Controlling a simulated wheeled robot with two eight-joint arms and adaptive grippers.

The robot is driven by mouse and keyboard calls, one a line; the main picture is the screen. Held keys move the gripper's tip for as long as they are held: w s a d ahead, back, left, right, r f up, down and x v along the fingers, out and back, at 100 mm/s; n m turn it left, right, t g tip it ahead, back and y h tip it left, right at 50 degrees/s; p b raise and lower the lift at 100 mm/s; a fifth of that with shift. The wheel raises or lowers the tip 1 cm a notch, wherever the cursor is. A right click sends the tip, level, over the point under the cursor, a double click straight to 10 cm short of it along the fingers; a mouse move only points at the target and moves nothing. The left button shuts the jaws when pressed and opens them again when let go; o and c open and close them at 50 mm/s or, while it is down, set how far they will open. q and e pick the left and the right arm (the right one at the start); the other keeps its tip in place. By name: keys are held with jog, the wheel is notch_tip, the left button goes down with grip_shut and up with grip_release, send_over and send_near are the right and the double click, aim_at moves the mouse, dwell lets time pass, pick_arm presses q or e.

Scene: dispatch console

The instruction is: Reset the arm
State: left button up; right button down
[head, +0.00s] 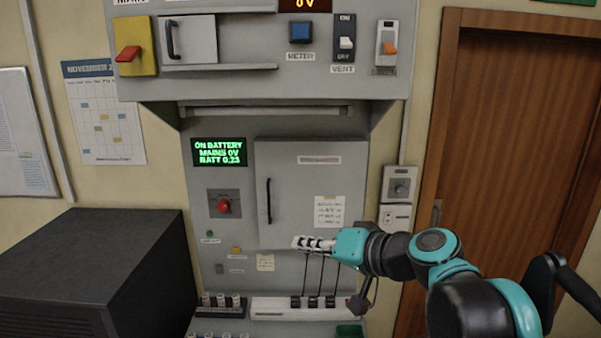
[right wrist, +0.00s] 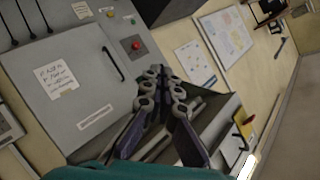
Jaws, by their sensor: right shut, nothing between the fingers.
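My right arm (head: 395,252), teal and black, reaches in from the lower right in the head view. Its right gripper (head: 312,243) points left in front of the lower edge of the grey cabinet door (head: 290,180). The gripper is shut and empty. In the right wrist view the gripper's dark linked fingers (right wrist: 160,75) are together, with the cabinet door (right wrist: 75,85) and its handle to the left. Whether the fingers touch the cabinet cannot be told. My left gripper is not in view.
A dark box (head: 100,265) stands at the lower left. The console overhang (head: 240,85) juts out above, with a red lever (head: 128,54) and switches. Black cables run down to a white strip (head: 270,308) below the gripper. A wooden door (head: 510,140) is at the right.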

jog(key=s+d+f+g+h+b, duration=0.1)
jog(key=s+d+f+h+b, duration=0.2)
jog(key=f, duration=1.4)
jog(key=s+d+f+g+h+b, duration=0.1)
jog(key=s+d+f+h+b, duration=0.2)
jog(key=f, duration=1.4)
jog(key=s+d+f+h+b, duration=0.4)
jog(key=s+d+f+b, duration=0.6)
jog(key=f, duration=0.7)
jog(key=shift+d+f+g+b, duration=0.2)
jog(key=shift+d+g+b, duration=0.25)
jog(key=shift+b, duration=0.6)
jog(key=shift+s, duration=0.1)
